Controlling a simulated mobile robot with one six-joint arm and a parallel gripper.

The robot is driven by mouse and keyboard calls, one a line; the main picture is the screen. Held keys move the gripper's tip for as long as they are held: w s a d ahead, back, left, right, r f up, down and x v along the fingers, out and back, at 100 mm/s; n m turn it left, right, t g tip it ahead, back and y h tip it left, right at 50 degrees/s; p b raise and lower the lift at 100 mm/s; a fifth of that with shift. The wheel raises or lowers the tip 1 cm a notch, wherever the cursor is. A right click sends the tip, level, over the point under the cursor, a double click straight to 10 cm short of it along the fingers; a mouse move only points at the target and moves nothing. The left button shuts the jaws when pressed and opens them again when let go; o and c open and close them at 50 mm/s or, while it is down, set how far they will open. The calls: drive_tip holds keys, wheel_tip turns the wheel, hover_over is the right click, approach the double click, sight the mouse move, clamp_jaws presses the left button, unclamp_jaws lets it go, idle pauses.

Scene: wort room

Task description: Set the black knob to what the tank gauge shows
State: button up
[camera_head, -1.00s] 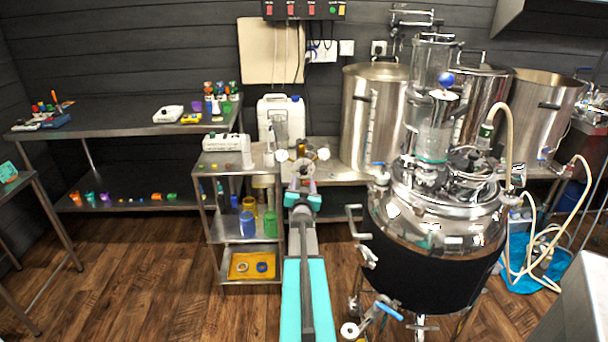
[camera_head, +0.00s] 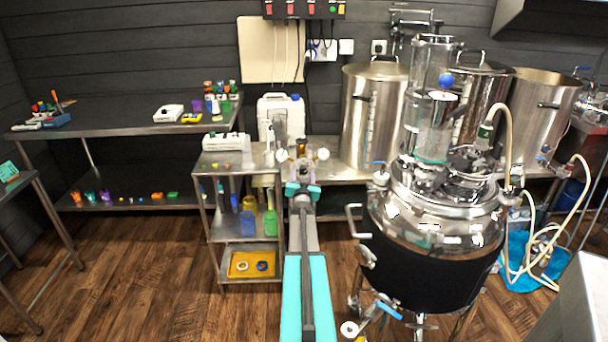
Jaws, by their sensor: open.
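The steel tank (camera_head: 435,215) with a black jacket stands right of centre. A small round gauge (camera_head: 517,176) seems to sit at its right side; its reading is too small to make out. A white device (camera_head: 227,143) with small dark marks on its front sits on the steel cart. I cannot tell whether one mark is the black knob. My arm reaches away from the camera at the centre. My gripper (camera_head: 302,160) is small at its far end, at the cart's right side, with its jaws apart. I see nothing held in it.
The steel cart (camera_head: 240,172) holds bottles, coloured cups and a yellow tray (camera_head: 252,264). A long steel table (camera_head: 125,117) stands at the back left. Large steel pots (camera_head: 373,115) stand behind the tank. A pale hose (camera_head: 507,130) loops on the right. The floor at left is clear.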

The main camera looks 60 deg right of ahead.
drive_tip(key=c, duration=1)
drive_tip(key=shift+c, duration=0.2)
drive_tip(key=shift+n+b, duration=0.55)
drive_tip(key=shift+n, duration=0.05)
drive_tip(key=o, duration=1)
drive_tip(key=shift+o, duration=0.2)
drive_tip(key=shift+a, duration=0.1)
drive_tip(key=b+v, duration=0.1)
drive_tip(key=v, duration=1.2)
drive_tip(key=shift+a+b, duration=0.3)
drive_tip(key=shift+b, duration=0.05)
